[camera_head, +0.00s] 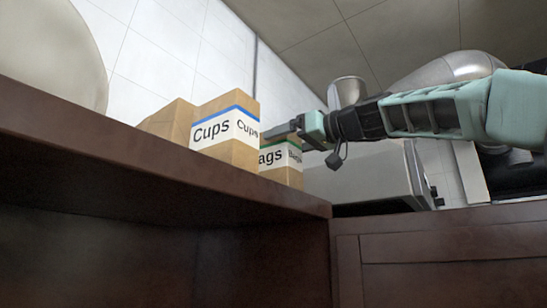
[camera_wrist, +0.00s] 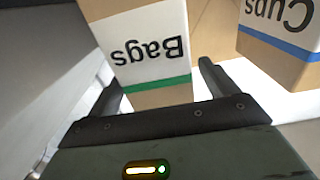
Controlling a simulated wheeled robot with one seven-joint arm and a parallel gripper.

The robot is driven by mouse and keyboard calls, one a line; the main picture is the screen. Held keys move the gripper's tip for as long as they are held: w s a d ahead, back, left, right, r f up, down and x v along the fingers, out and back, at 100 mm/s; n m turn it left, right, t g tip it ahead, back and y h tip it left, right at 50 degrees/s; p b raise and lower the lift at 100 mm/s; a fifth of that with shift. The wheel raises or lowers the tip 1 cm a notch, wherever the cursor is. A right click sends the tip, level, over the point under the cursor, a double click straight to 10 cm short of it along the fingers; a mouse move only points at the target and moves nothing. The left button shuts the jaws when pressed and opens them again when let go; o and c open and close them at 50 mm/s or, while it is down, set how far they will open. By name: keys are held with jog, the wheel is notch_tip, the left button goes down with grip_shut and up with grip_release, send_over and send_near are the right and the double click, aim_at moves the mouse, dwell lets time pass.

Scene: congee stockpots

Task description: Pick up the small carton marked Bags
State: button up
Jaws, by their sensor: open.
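The small carton marked Bags (camera_head: 281,174) stands on the brown shelf, tan with a white label and a green stripe. In the head view, the Cups carton hides its left part and my gripper (camera_head: 274,131) covers its top. In the wrist view the Bags carton (camera_wrist: 150,52) appears upside down, in front of my gripper (camera_wrist: 160,84). My gripper is open, with one finger to each side of the carton's near end. I cannot tell whether either finger touches it.
The Cups carton (camera_head: 226,133), with a blue stripe, stands close beside the Bags carton; it also shows in the wrist view (camera_wrist: 281,43) near the right finger. Another tan carton (camera_head: 168,122) is behind it. The brown shelf (camera_head: 120,150) ends just right of the cartons. A metal appliance (camera_head: 375,178) stands beyond.

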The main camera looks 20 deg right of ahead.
jog(key=shift+p+x, duration=0.75)
jog(key=shift+x, duration=0.45)
jog(key=shift+w+a, duration=0.2)
jog(key=shift+w, duration=0.2)
jog(key=c, duration=1.2)
jog(key=shift+c, duration=0.2)
jog(key=shift+r, duration=0.15)
